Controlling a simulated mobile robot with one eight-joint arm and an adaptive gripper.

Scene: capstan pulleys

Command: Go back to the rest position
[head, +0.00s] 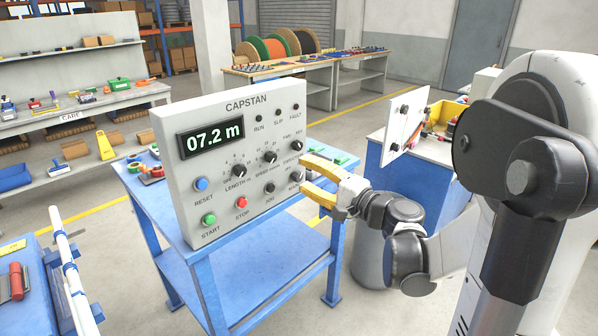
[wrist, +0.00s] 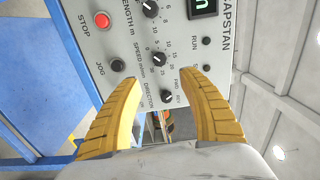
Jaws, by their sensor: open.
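My gripper (head: 316,180) has yellow fingers, open and empty, in front of the right side of the grey capstan control panel (head: 222,205). The panel stands upright on a blue table, and its display (head: 211,138) reads 07.2 m. In the wrist view my gripper (wrist: 165,85) has its two fingers spread, with the direction knob (wrist: 167,96) showing between their tips. The speed knob (wrist: 158,58), the jog button (wrist: 117,65) and the red stop button (wrist: 102,20) also show there. I cannot tell the exact gap between fingertips and panel.
The blue table (head: 150,215) carries the panel and small tools. A blue cabinet (head: 410,190) with a yellow bin stands at the right, behind my arm. A blue bench (head: 35,315) with a white rail is at the lower left. Shelves line the back left.

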